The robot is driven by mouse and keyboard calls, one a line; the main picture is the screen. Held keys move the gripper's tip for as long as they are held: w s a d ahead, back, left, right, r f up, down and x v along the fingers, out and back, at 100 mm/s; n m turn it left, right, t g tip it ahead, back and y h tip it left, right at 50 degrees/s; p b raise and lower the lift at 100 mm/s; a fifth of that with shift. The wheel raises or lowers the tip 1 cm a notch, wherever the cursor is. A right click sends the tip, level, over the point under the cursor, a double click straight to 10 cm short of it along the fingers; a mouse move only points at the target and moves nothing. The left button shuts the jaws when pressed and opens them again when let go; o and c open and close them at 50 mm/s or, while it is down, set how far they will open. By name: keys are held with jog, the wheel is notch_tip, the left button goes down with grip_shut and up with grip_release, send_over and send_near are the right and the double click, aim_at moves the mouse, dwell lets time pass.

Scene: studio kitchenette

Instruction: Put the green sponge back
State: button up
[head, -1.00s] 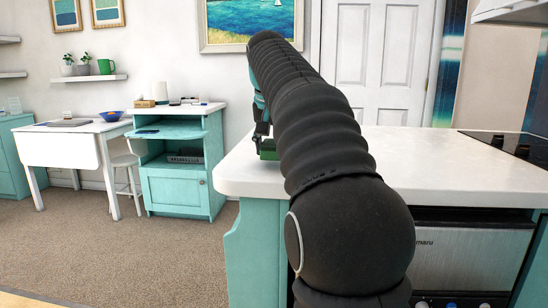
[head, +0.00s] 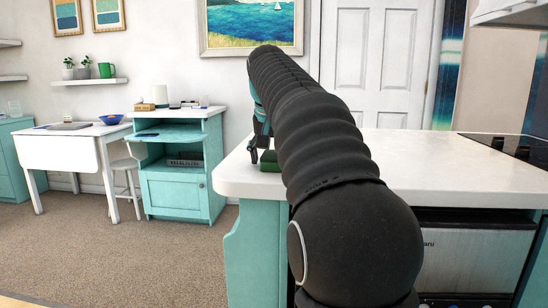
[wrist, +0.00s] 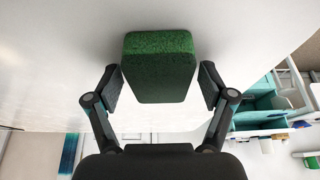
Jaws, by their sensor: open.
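The green sponge (head: 270,161) is on the white countertop (head: 440,170) near its left end, partly hidden behind my arm in the head view. In the wrist view the sponge (wrist: 160,75) is between the two fingers of my gripper (wrist: 160,84). The fingers stand apart, with a visible gap on each side of the sponge. In the head view my gripper (head: 257,144) is at the sponge, mostly hidden by my arm.
A hob (head: 510,147) is at the right of the counter. An appliance (head: 470,255) is below it. A teal cabinet (head: 180,190) and a white table (head: 70,145) stand at the left. The carpet (head: 120,255) between is clear.

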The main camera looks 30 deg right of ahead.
jog(key=p+v, duration=0.3)
jog(key=v, duration=0.7)
jog(key=shift+r, duration=0.3)
jog(key=shift+v, duration=0.9)
jog(key=s+a+f+n+y, duration=0.1)
jog(key=s+a+f, duration=0.3)
jog(key=s+f, duration=0.4)
jog(key=s+a+f+n+t, duration=0.1)
jog(key=s+a+f+n, duration=0.2)
jog(key=f, duration=1.1)
jog(key=s+a+f+n+y, duration=0.1)
jog(key=s+a+f+n, duration=0.1)
jog(key=s+a+f, duration=0.4)
jog(key=s+f, duration=0.5)
jog(key=s, duration=0.2)
jog(key=shift+a+n+t+y, duration=0.3)
jog(key=shift+a+n+t, duration=0.05)
jog(key=shift+n+t, duration=0.05)
jog(key=shift+s, duration=0.1)
